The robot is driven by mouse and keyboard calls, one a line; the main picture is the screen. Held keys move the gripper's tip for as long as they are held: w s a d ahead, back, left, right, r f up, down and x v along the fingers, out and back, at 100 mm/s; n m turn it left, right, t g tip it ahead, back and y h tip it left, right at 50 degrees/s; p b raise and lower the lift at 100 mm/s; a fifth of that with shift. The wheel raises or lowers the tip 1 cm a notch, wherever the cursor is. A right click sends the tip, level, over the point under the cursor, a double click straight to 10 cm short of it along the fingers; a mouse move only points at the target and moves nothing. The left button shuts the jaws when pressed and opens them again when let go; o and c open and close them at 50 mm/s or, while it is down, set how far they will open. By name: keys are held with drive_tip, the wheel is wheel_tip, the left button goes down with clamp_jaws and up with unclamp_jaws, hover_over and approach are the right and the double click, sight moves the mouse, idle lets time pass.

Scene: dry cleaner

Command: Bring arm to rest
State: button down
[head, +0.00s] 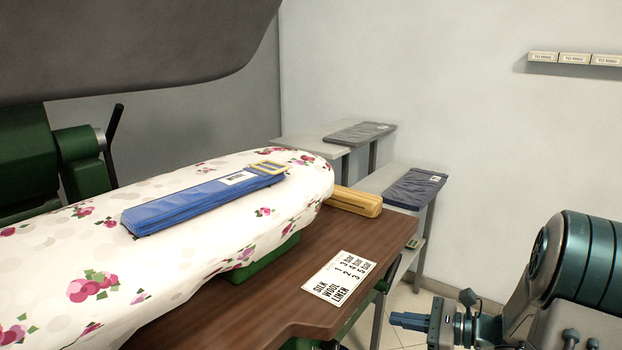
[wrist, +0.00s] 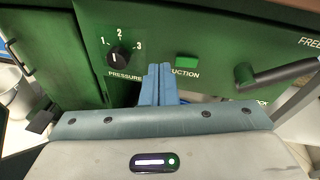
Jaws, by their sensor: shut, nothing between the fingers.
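My gripper (head: 410,321) is at the lower right of the head view, beside the brown tabletop and apart from it. In the wrist view its two blue fingers (wrist: 158,82) are together with nothing between them. They point toward a green machine panel (wrist: 195,45) with a black pressure dial (wrist: 119,57), a green suction button (wrist: 187,62) and a dark lever (wrist: 282,72). I cannot tell from the wrist view how far the fingertips are from the panel. My arm is folded at the right edge of the head view.
A folded blue garment (head: 205,200) lies on the floral pressing board (head: 60,245). A printed card (head: 340,277) lies on the brown table (head: 250,315), and a yellow block (head: 355,201) is by the board's end. Grey shelves with dark folded cloths (head: 414,188) stand behind.

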drive_tip(key=s+a+r+n+g+h+p, duration=0.35)
drive_tip(key=s+a+r+n+p, duration=0.2)
drive_tip(key=r, duration=0.25)
drive_tip(key=s+a+r+n+g+h+p, duration=0.3)
drive_tip(key=s+a+r+n+g+p, duration=0.1)
drive_tip(key=s+r+n+p, duration=0.3)
drive_tip(key=s+d+r+n+t+h+p, duration=0.1)
drive_tip(key=s+r+n+h+p, duration=0.2)
drive_tip(key=r+p, duration=0.3)
drive_tip(key=s+d+r+n+t+h+p, duration=0.2)
drive_tip(key=r+n+p, duration=0.4)
drive_tip(key=r, duration=0.5)
drive_tip(key=shift+s+d+r+h+p, duration=0.25)
drive_tip(key=shift+s+h+p, duration=0.35)
drive_tip(key=shift+h, duration=0.65)
